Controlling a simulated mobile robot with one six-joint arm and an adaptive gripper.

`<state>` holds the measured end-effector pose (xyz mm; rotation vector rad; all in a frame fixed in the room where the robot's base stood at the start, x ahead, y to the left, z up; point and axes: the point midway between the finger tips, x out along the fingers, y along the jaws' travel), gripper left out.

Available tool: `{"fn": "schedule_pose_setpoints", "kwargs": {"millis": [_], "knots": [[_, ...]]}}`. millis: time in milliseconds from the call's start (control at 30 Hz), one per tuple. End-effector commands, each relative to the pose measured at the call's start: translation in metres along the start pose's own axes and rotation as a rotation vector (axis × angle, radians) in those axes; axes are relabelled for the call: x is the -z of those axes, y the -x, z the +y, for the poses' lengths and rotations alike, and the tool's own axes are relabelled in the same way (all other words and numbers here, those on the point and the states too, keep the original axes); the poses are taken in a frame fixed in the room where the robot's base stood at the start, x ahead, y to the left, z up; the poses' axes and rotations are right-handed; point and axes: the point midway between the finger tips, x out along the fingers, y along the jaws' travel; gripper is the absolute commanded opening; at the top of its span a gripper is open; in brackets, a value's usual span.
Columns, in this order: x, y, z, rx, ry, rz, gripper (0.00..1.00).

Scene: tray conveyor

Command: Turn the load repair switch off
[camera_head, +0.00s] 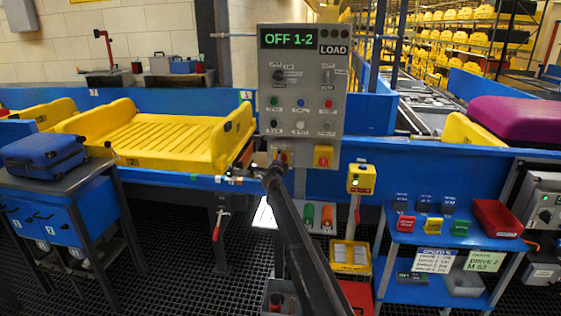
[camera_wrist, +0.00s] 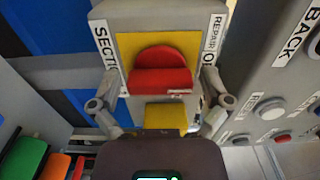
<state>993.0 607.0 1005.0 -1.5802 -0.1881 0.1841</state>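The load panel (camera_head: 302,95) is a grey upright board with a "LOAD" label and a green "OFF 1-2" display (camera_head: 289,39). The repair switch (camera_wrist: 160,72) is a red rotary knob on a yellow plate, on a grey box with a partly hidden "REPAIR" label. Its red grip bar lies roughly across the wrist picture. In the head view the switch sits at the panel's lower left, mostly hidden by my arm. My gripper (camera_wrist: 158,98) is open, with one finger on each side of the switch. I cannot tell whether the fingers touch it.
A red button on a yellow box (camera_head: 323,156) sits right of the switch. Several buttons and selectors fill the panel above. A yellow tray (camera_head: 150,135) rests on the conveyor at left.

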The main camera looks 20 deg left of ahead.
Motion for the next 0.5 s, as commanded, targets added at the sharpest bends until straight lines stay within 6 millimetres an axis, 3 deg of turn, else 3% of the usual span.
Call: {"fn": "schedule_pose_setpoints", "kwargs": {"millis": [500], "knots": [[0.001, 0.012, 0.000, 0.000, -0.002, 0.000, 1.00]]}}
